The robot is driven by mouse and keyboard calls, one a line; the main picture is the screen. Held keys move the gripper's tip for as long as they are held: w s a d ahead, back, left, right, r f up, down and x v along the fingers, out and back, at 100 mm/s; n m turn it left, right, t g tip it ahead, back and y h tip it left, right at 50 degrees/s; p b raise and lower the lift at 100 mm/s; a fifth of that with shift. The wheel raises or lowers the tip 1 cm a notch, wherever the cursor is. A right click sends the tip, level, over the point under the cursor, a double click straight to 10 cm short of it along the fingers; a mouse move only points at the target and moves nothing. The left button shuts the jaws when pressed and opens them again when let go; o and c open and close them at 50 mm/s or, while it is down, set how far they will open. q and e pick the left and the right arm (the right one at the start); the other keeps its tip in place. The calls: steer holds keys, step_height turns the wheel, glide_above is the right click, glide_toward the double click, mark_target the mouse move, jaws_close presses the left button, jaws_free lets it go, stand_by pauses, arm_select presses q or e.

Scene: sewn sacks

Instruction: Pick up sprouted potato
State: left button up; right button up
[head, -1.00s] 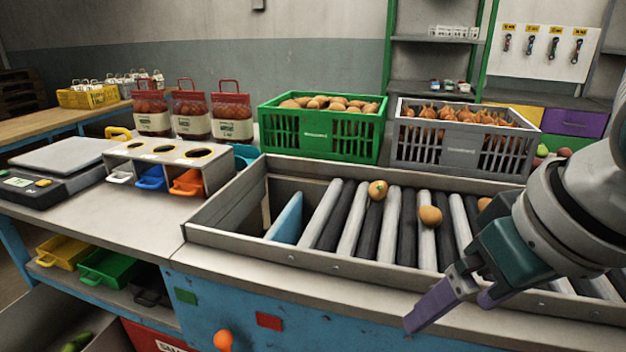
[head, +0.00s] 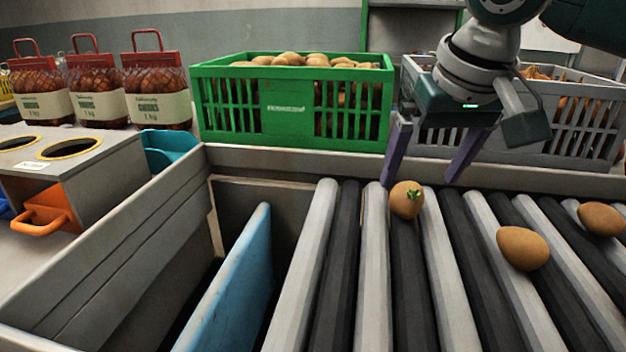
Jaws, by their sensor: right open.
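The sprouted potato (head: 406,201) is round and brown with a small green sprout on top. It lies on the rollers (head: 437,265) near the back wall of the conveyor. My right gripper (head: 418,182) is open and points down just behind and above it. Its left purple finger is close to the potato's left side, and its right finger is off to the right. The gripper holds nothing. Two plain potatoes lie farther right on the rollers, one nearer (head: 523,248) and one at the right edge (head: 601,219). My left gripper is out of view.
A green crate of potatoes (head: 230,106) and a grey crate (head: 588,138) stand behind the conveyor wall. A blue slanted flap (head: 235,285) is left of the rollers.

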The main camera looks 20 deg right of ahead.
mark_target(412, 192)
steer(key=b+x, duration=0.1)
steer(key=x, duration=0.5)
steer(key=shift+r, duration=0.1)
steer(key=c, duration=1.5)
